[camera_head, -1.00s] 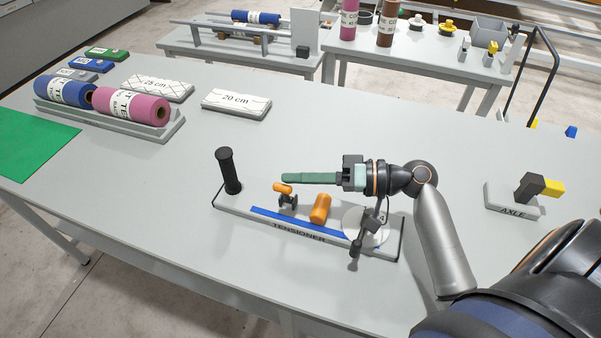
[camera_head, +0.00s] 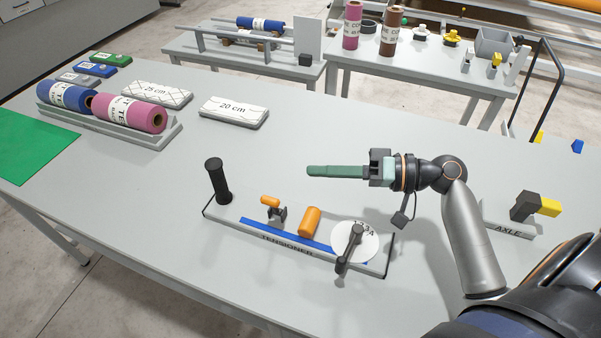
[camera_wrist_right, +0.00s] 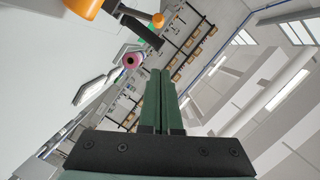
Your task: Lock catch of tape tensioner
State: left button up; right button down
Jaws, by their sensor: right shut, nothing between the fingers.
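The tape tensioner (camera_head: 292,252) lies on the near part of the table, a grey base with a blue strip. It carries a black upright post (camera_head: 218,182) at left, a small orange-handled catch (camera_head: 271,203) on a dark bracket, an orange roller (camera_head: 310,221), and a white dial with a black crank (camera_head: 349,250) at right. My right gripper (camera_head: 310,171) is shut and empty, its green fingers pointing left above and behind the tensioner, apart from it. Its shut fingers (camera_wrist_right: 160,75) also show in the wrist view. My left gripper is out of view.
A tray with a blue roll (camera_head: 66,97) and a pink roll (camera_head: 130,113) stands at the far left. White 25 cm (camera_head: 157,94) and 20 cm (camera_head: 234,112) blocks lie behind. An axle stand (camera_head: 508,230) is at right. The table's middle is clear.

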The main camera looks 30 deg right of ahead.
jog(key=shift+v, duration=2.15)
